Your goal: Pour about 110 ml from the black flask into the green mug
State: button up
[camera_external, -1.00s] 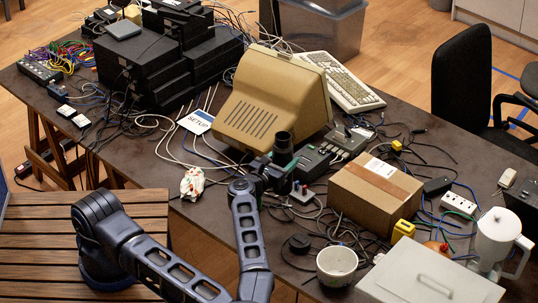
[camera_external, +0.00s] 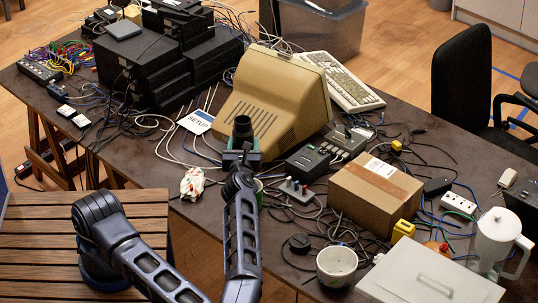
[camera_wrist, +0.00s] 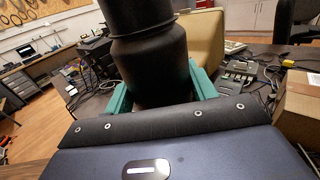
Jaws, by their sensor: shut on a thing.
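The black flask (camera_external: 243,130) stands roughly upright in my gripper (camera_external: 241,157), above the near edge of the table in front of the beige monitor. In the wrist view the flask (camera_wrist: 150,62) fills the upper middle, with a teal finger pressed on each side. A small green piece (camera_external: 258,190) shows just right of my forearm; it may be the green mug, but my arm hides most of it. No liquid is seen leaving the flask.
The beige monitor (camera_external: 270,98) is close behind the flask. A cardboard box (camera_external: 375,195), a white pot (camera_external: 337,266) and many loose cables lie to the right.

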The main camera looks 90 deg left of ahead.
aim_at(234, 140)
jog(key=shift+n+g, duration=0.7)
jog(key=shift+g, duration=0.2)
jog(key=s+r, duration=0.1)
jog(key=s+d+r, duration=0.1)
jog(key=shift+s+r, duration=0.35)
jog(key=shift+r, duration=0.05)
notch_tip(234, 140, down, 15)
jog(key=s+d+n+g, duration=0.1)
jog(key=s, duration=0.1)
jog(key=shift+s+d+r+g, duration=0.2)
jog(key=shift+s+g, duration=0.05)
jog(key=shift+g, duration=0.05)
